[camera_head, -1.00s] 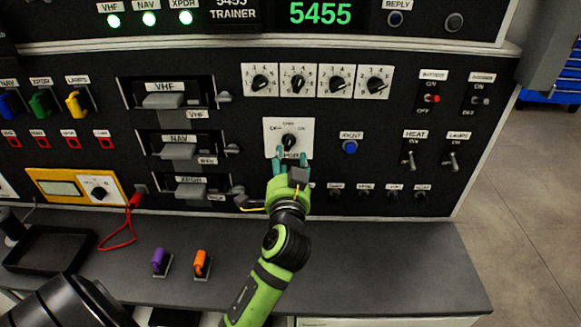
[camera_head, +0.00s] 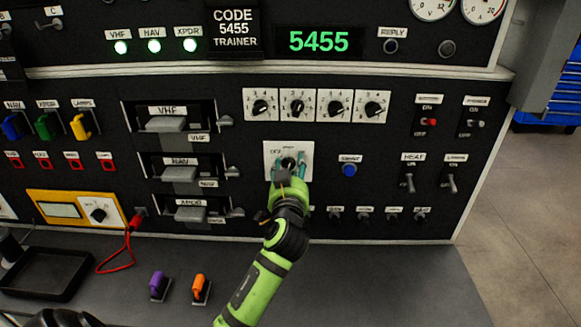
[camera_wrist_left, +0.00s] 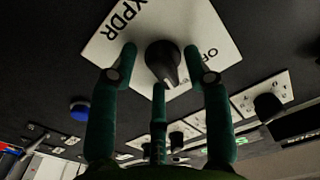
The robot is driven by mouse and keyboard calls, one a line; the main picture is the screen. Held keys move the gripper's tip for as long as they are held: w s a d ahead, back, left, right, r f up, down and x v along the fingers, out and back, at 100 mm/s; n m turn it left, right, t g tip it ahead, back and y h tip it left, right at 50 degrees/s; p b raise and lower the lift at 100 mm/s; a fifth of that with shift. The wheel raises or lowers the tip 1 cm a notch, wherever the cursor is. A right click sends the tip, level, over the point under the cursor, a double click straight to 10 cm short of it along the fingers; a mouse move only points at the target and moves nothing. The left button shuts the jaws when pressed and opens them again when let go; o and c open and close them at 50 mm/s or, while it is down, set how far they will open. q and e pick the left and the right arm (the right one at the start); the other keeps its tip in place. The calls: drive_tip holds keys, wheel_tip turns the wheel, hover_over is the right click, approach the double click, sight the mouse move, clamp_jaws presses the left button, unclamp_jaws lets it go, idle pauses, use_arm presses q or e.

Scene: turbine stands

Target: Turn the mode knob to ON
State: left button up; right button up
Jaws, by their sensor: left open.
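The mode knob (camera_head: 289,161) is a black knob on a square white plate (camera_head: 308,148) in the middle of the dark panel. My left gripper (camera_head: 289,168) is at the plate, with its teal fingers on either side of the knob. The left wrist view shows the black knob (camera_wrist_left: 162,62) between the open fingers of the gripper (camera_wrist_left: 161,55), with gaps visible beside it. A white mark on the knob points toward the bottom of that view, near a small label I cannot read. The XPDR and partly hidden OFF labels show on the plate.
Numbered selector knobs (camera_head: 316,105) sit in a row above. A blue button (camera_head: 349,169) is to the right, near the HEAT switch (camera_head: 409,180). Drawer-like VHF, NAV and XPDR units (camera_head: 172,125) are to the left. The grey shelf (camera_head: 370,280) is clear at right.

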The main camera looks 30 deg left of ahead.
use_arm(q)
clamp_jaws()
drive_tip(key=shift+m, duration=0.3)
drive_tip(key=shift+f+m+p, duration=0.1)
drive_tip(key=shift+m+p, duration=1.15)
drive_tip(key=shift+m, duration=1.35)
unclamp_jaws()
